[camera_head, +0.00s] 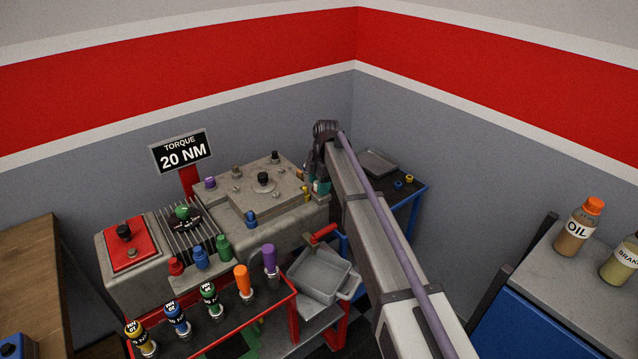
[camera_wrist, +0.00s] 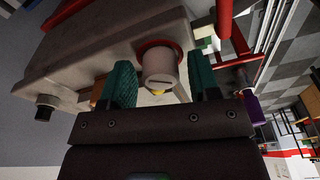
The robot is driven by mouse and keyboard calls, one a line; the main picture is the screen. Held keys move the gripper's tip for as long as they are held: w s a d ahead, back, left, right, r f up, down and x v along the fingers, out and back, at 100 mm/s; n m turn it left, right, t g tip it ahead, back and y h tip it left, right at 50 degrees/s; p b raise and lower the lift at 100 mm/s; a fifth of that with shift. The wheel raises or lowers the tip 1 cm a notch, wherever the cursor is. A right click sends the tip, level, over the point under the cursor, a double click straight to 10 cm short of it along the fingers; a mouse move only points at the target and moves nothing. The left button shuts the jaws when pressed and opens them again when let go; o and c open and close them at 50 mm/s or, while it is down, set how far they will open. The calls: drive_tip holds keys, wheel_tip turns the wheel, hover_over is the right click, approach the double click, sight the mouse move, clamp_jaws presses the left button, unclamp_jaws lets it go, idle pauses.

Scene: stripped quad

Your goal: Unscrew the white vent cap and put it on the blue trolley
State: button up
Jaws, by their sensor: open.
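The white vent cap (camera_wrist: 159,66) shows in the wrist view as a pale off-white cylinder seated in a red ring on the side of the grey engine block (camera_wrist: 95,50). My gripper (camera_wrist: 163,82) is open, with one green finger pad on each side of the cap and visible gaps between. In the head view my gripper (camera_head: 320,186) is at the right end of the block, partly behind my arm. The cap cannot be made out there. The blue trolley (camera_head: 419,189), dark-topped with a blue frame, stands right of the block, partly hidden by my arm.
A grey tray (camera_head: 375,163), a blue ring (camera_head: 398,184) and a yellow ring (camera_head: 409,178) lie on the trolley. A red cart (camera_head: 215,335) with several coloured tools and a grey bin (camera_head: 322,275) stand in front of the block. A bench with bottles is at right.

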drive_tip(key=m, duration=0.5)
drive_tip(key=shift+t, duration=0.3)
drive_tip(key=m, duration=0.5)
drive_tip(key=shift+t, duration=0.4)
drive_tip(key=c, duration=1)
drive_tip(key=shift+n, duration=1.1)
clamp_jaws()
drive_tip(key=shift+n+g, duration=0.4)
drive_tip(key=shift+n, duration=1.7)
